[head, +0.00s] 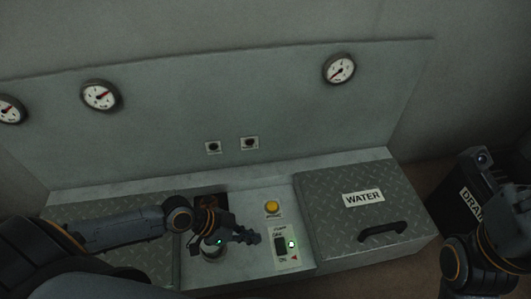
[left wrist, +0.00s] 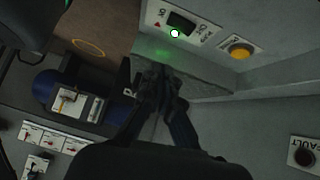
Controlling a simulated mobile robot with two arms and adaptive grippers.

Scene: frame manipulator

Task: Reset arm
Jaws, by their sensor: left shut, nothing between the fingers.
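My left gripper (head: 252,237) is over the front of the grey console, just left of the power switch panel. Its fingers are shut with nothing between them. In the left wrist view the closed fingertips (left wrist: 165,88) are in front of the console edge, below the switch panel in the picture. The black power switch (head: 280,246) is marked OFF and ON, with a lit greenish-white lamp (head: 292,244) beside it. The switch also shows in the left wrist view (left wrist: 183,20). My right arm shows at the right edge, but its gripper is out of view.
A yellow button (head: 272,207) sits behind the switch. A ridged hatch labelled WATER (head: 335,184) with a black handle (head: 382,237) lies to the right. A dark box labelled DRAI (head: 470,196) stands farther right. Several gauges (head: 339,69) are on the back panel.

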